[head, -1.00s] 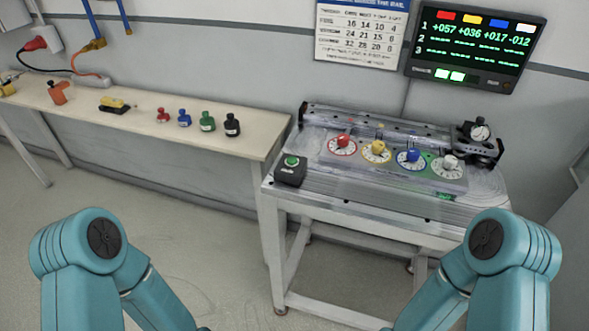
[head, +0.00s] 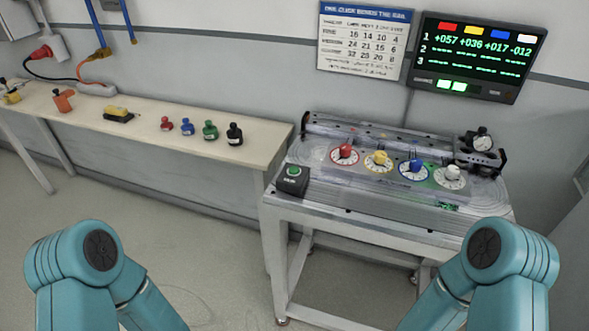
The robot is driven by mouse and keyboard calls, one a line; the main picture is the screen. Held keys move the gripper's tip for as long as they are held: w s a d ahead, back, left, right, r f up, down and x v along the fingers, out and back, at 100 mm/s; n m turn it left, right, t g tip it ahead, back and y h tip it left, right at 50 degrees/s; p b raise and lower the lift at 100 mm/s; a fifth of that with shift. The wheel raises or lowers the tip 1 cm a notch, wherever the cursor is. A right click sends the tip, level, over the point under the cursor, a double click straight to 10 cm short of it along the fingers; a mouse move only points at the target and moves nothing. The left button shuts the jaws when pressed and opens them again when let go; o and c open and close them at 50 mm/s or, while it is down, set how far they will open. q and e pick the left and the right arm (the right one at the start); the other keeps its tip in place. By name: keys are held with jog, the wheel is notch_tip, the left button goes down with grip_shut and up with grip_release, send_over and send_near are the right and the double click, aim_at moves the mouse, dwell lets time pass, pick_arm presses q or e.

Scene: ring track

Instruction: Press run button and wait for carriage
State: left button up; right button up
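The run button is a green button on a small black box (head: 292,180) at the left front corner of the metal machine table (head: 400,217). On the table stands a ring-track machine with red (head: 345,151), yellow (head: 379,158), blue (head: 414,167) and white (head: 452,173) knobs on round dials. A carriage cannot be told apart for certain. Only my two teal arms show, at the lower left and lower right. Both grippers are out of the picture, and nothing of mine touches the button.
A dark display (head: 472,57) on the wall shows green numbers, with a printed chart (head: 362,38) beside it. A long bench (head: 60,122) at the left holds several small coloured bottles and tools. A dial gauge (head: 482,142) stands at the machine's right end. The floor in front is clear.

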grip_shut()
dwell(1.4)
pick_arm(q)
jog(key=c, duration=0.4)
